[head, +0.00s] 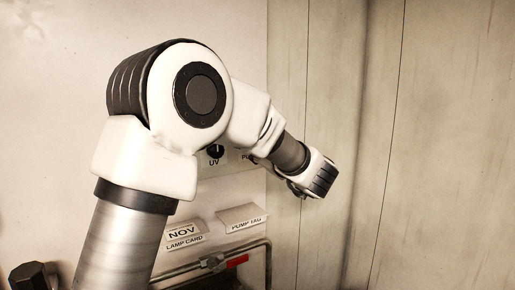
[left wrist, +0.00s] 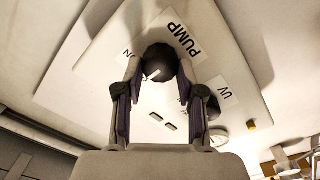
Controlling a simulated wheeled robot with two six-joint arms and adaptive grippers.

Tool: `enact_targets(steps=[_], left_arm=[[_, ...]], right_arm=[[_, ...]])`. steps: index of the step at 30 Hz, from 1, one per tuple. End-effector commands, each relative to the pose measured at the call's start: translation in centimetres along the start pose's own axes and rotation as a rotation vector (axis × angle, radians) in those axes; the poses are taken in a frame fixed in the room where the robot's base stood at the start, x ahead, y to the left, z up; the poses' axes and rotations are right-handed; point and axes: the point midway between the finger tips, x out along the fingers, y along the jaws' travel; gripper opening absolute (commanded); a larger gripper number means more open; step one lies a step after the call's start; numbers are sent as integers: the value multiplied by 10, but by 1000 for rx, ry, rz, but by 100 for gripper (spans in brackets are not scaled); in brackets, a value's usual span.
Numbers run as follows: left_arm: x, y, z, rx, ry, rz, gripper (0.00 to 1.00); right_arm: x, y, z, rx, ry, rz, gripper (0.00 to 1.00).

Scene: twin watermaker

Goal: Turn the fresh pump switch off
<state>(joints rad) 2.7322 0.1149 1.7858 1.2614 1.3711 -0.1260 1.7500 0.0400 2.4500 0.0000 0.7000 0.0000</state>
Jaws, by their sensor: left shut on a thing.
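The pump switch is a round black knob (left wrist: 160,60) with a white pointer mark, beside the PUMP label (left wrist: 184,41) on a pale panel in the left wrist view. My left gripper (left wrist: 160,69) is shut on this knob, one finger on each side. In the head view my left gripper (head: 298,187) is mostly hidden behind my wrist, and the pump knob cannot be made out. My right gripper is in neither view.
The UV knob (head: 215,151) sits left of the pump label, close to my arm. Below are a lamp card (head: 184,234) and a pump tag (head: 242,217). A pipe with a red-handled valve (head: 236,261) runs lower down. Bare wall panels (head: 440,150) fill the right.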

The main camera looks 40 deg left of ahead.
Motion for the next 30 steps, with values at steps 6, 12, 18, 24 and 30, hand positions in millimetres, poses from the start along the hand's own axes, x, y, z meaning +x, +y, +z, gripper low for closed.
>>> enact_targets(steps=[6,12,18,24,30], left_arm=[[0,2,-1,-2,1,3,64],[0,1,-1,-1,1,2,64],[-21,2,-1,0,1,5,64],[-72,3,-1,1,3,8,64],[-110,2,0,-1,1,4,64]], right_arm=[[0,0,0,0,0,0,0],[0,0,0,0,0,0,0],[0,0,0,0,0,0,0],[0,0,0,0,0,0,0],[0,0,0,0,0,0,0]])
